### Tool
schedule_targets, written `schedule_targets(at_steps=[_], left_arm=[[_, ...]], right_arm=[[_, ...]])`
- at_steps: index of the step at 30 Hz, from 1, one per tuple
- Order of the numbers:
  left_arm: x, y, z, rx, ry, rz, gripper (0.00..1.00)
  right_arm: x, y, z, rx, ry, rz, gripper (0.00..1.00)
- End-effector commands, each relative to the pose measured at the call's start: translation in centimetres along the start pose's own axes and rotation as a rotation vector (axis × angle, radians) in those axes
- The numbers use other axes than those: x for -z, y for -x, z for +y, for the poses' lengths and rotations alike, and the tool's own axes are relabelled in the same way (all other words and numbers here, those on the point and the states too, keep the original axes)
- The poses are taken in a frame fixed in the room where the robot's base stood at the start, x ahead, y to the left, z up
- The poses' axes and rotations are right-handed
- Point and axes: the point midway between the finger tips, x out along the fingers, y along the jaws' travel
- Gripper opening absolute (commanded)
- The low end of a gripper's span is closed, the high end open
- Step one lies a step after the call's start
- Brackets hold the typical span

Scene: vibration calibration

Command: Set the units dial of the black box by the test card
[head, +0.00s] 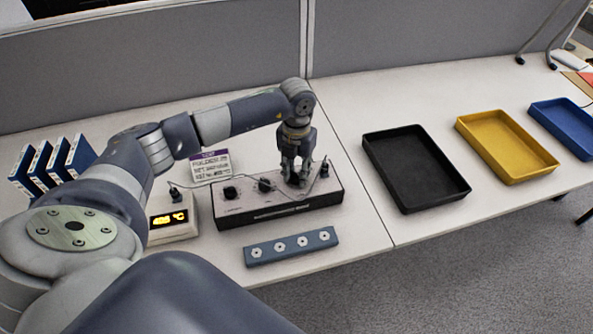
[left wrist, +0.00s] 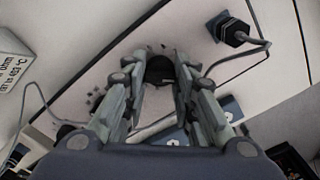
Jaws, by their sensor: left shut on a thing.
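The black box (head: 280,214) has a pale top face with a row of dials. Two of them show free: the left dial (head: 231,192) and the middle dial (head: 265,185). My left gripper (head: 294,180) points down at the right-hand dial, its fingers shut on that dial. The left wrist view shows the dark dial (left wrist: 160,70) between the fingertips; its pointer and setting are hidden. The test card (head: 210,167) stands behind the box, white with a purple header; its small text is hard to read. My right gripper is not in view.
A cable plug (head: 325,167) sits at the box's right end, close to my gripper. A meter with a lit yellow display (head: 169,218) stands left. A blue socket strip (head: 291,247) lies in front. Black (head: 449,201), yellow (head: 520,178) and blue (head: 577,148) trays are right. Blue binders (head: 52,160) stand left.

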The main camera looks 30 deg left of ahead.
Motion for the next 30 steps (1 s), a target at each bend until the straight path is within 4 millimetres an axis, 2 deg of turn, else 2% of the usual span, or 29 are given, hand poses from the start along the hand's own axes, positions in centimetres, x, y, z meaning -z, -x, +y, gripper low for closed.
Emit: schedule_targets(at_steps=[30], left_arm=[[0.0, 0.1, 0.0, 0.001, 0.835, -0.001, 0.02]], right_arm=[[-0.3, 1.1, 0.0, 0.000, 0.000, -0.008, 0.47]])
